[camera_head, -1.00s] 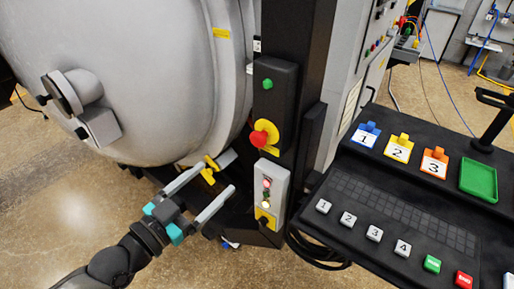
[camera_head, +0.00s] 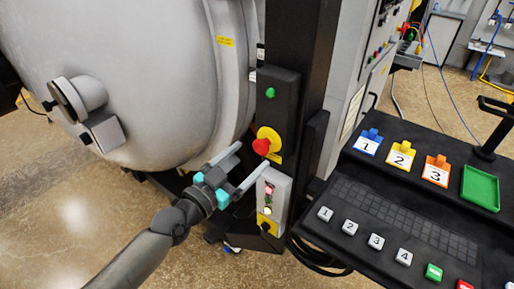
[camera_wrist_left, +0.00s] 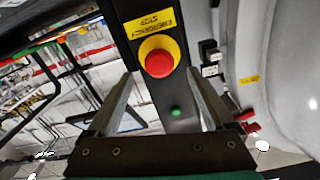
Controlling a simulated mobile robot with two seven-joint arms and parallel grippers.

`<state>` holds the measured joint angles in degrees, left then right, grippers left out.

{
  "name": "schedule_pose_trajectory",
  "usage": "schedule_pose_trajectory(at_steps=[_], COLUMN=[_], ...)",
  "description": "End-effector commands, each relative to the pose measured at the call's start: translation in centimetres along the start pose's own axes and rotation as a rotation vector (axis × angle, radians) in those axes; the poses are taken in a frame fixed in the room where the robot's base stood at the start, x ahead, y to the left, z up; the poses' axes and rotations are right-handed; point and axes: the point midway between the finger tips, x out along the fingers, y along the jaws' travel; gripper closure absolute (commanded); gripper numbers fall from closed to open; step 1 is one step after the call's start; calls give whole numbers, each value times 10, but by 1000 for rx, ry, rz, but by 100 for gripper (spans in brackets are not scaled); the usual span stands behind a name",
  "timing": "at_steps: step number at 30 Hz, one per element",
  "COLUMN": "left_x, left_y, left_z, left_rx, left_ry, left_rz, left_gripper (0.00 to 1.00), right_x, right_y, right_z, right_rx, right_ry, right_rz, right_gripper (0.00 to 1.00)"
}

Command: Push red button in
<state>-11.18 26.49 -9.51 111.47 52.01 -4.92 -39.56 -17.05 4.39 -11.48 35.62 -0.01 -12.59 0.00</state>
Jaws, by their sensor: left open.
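The red button (camera_head: 262,146) is a mushroom-shaped emergency stop on a yellow plate, on the dark column beside the grey furnace. It stands out from its plate. In the left wrist view the red button (camera_wrist_left: 159,62) shows beyond my fingers, roughly centred between them, with "EMERGENCY STOP" on the plate. My left gripper (camera_head: 253,154) is open and empty, its two fingers pointing toward the column just below and left of the button. I see no clear contact with the button. My right gripper is not in view.
A green button (camera_head: 270,92) sits above on the same column. Below is a grey control box (camera_head: 281,190) with small lights and a black knob. The grey furnace door (camera_head: 150,60) is at left. A black console (camera_head: 400,190) with numbered buttons and a green tray (camera_head: 480,187) fills the right.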

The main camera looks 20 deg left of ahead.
Motion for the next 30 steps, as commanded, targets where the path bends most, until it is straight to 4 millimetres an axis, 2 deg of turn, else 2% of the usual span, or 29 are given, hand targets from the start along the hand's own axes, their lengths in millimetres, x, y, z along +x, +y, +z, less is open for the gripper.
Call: schedule_pose_trajectory(at_steps=[3, 9, 22, 30], left_x=[17, 35, 42, 42], left_y=[0, 0, 1, 1], left_z=[-1, 0, 0, 0], left_rx=[-1, -1, 0, 0], left_ry=[2, 0, -1, -1], left_rz=[1, 0, 2, 1], left_gripper=[14, 14, 14, 43], right_x=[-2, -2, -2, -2], right_y=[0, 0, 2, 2], right_z=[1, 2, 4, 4], right_rx=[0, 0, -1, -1], right_ry=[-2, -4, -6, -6], right_rz=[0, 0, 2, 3], right_gripper=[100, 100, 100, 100])
